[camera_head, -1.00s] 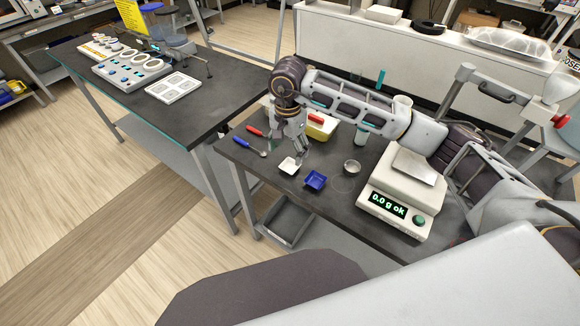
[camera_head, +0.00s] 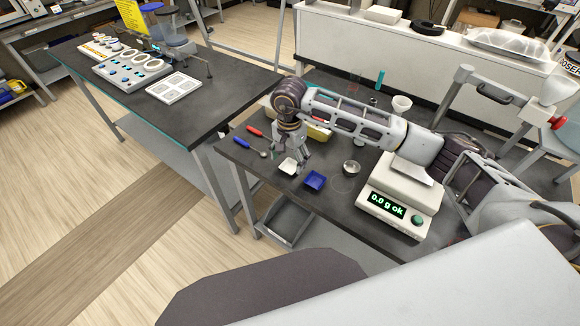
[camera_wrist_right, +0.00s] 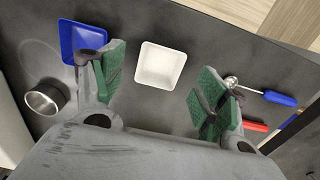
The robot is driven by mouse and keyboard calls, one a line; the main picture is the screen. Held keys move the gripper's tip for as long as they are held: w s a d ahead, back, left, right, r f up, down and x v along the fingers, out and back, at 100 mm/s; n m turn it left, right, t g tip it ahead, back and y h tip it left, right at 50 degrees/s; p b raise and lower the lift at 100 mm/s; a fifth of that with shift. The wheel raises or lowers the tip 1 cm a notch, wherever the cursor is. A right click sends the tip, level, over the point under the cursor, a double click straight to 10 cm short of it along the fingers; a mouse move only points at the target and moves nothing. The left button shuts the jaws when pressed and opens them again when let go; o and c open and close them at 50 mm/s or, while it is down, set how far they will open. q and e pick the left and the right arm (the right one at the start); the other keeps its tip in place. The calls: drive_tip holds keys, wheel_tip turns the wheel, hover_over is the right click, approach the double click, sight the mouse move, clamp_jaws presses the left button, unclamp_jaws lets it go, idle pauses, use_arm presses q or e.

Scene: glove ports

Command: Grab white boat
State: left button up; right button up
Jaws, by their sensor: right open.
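The white boat (camera_head: 288,166) is a small square dish on the dark table, left of the blue boat (camera_head: 315,181). In the right wrist view the white boat (camera_wrist_right: 160,65) lies between and just beyond the green-padded fingers. My right gripper (camera_head: 290,158) is open above it, with fingers pointing down. In the wrist view the right gripper (camera_wrist_right: 160,92) holds nothing, and its left finger partly covers the blue boat (camera_wrist_right: 80,40). My left gripper is not in view.
A small metal cup (camera_head: 351,167) and a scale (camera_head: 402,195) reading 0.0 g stand to the right. A spatula with a blue handle (camera_head: 242,142) and a red-handled tool (camera_head: 255,131) lie left. A grey bin (camera_head: 287,222) sits below the table.

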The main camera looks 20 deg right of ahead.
sight(290, 167)
drive_tip(key=shift+f, duration=1.25)
drive_tip(key=shift+w+d+f, duration=0.1)
drive_tip(key=shift+f, duration=0.1)
use_arm(q)
drive_tip(key=shift+s+d+r, duration=0.2)
drive_tip(key=shift+d+r, duration=0.15)
drive_tip(key=shift+d, duration=0.3)
use_arm(e)
drive_tip(key=c, duration=0.7)
